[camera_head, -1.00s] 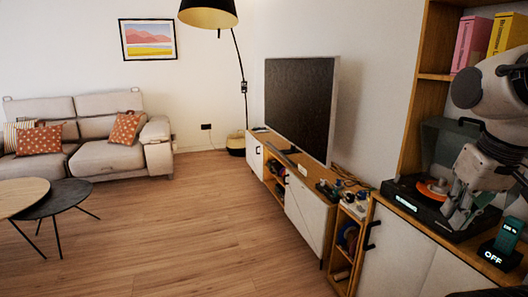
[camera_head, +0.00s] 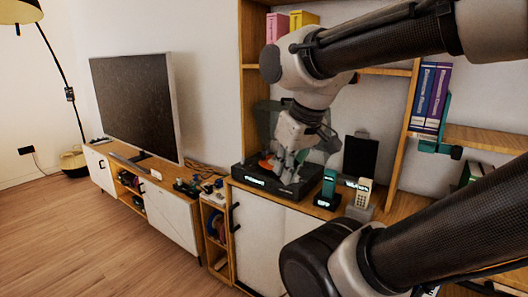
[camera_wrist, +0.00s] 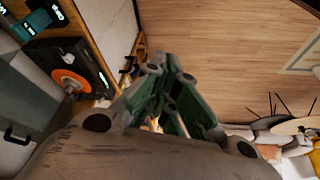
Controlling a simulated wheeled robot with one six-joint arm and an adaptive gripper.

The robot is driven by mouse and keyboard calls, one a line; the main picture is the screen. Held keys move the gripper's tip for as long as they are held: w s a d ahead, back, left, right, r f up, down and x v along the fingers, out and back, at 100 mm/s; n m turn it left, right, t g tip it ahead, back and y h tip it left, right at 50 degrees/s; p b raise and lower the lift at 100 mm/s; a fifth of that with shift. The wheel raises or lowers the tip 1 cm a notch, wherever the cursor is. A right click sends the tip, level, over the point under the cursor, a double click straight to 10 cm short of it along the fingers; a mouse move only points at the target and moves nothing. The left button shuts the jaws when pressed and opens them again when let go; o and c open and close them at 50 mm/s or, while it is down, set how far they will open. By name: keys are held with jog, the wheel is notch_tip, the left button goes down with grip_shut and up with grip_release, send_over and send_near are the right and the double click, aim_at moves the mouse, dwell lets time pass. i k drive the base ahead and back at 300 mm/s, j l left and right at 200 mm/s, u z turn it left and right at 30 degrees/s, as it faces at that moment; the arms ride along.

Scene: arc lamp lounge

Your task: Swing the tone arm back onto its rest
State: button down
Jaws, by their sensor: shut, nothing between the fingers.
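The record player (camera_head: 300,190) is a dark box on the cabinet top, with a raised tinted lid (camera_head: 264,118). An orange disc (camera_head: 266,161) shows on it, partly hidden by my gripper. In the wrist view the record player (camera_wrist: 92,62) and the orange disc (camera_wrist: 71,81) are at the upper left. My gripper (camera_head: 281,174) points down at the record player's front part, shut and empty. In the wrist view my gripper (camera_wrist: 166,65) has its green-padded fingers together, to the right of the record player. I cannot make out the tone arm or its rest in either view.
A dark stand with an "OFF" display (camera_head: 326,190) and a pale handset (camera_head: 362,193) stand right of the record player. A black panel (camera_head: 360,157) is behind them. The shelf upright (camera_head: 404,130) and TV (camera_head: 140,105) flank the area. Open floor (camera_head: 90,240) lies left.

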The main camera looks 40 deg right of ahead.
aim_at(263, 151)
jog(key=i+j+z, duration=0.15)
jog(key=i+z, duration=0.15)
jog(key=i, duration=0.15)
jog(key=i+j+z, duration=0.3)
jog(key=i, duration=0.15)
